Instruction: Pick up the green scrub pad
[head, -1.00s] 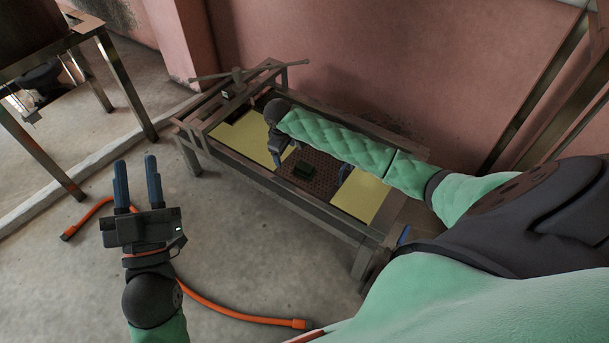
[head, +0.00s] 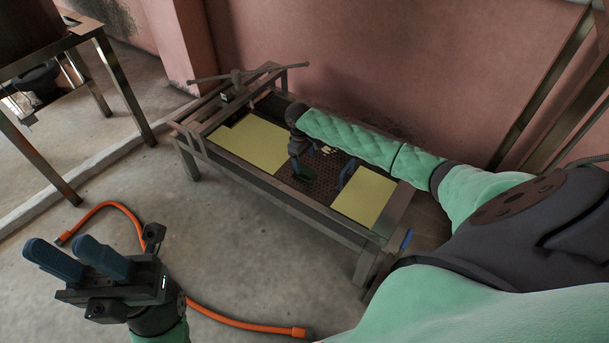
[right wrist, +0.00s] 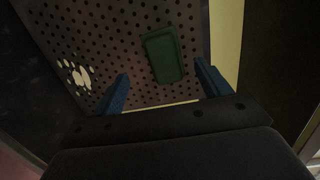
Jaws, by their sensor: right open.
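The green scrub pad (head: 306,176) lies on the dark perforated plate in the middle of the long metal bench. In the right wrist view the pad (right wrist: 163,55) lies flat, just beyond the fingertips and between their lines. My right gripper (head: 321,172) is open and empty above the plate, its blue fingers on either side of the pad; it also shows in the right wrist view (right wrist: 162,72). I cannot tell its exact height over the pad. My left gripper (head: 55,243) is open and empty, over the floor at lower left.
Yellow panels (head: 250,143) flank the perforated plate (head: 318,190). Pale scraps (right wrist: 77,76) lie on the plate. The bench's metal rim (head: 270,188) surrounds it, with a pink wall (head: 380,60) behind. An orange hose (head: 245,318) lies on the floor; a metal stand (head: 120,85) is at upper left.

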